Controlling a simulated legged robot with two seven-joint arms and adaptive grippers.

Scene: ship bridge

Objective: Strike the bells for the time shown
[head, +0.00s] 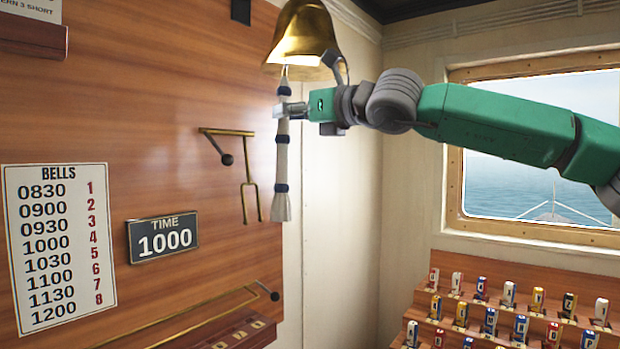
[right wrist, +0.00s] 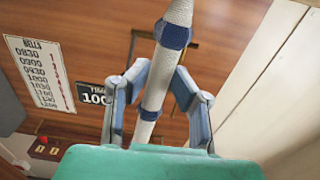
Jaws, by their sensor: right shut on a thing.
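The brass bell (head: 303,34) hangs at the top of the head view. A white rope with dark blue bands (head: 282,165) hangs below it. My right gripper (head: 287,108) is shut on the upper part of this rope, below the bell. In the right wrist view the rope (right wrist: 174,36) passes between the fingers of my right gripper (right wrist: 163,78). The time sign (head: 163,238) on the wooden wall reads 1000. The bells chart (head: 60,247) left of it shows a red 4 beside 1000. My left gripper is not in view.
Brass fittings (head: 250,190) with a dark knob are on the wooden wall left of the rope. A brass rod (head: 190,325) runs low on that wall. Stepped wooden racks with several coloured pegs (head: 490,318) stand at lower right, under a window (head: 545,150).

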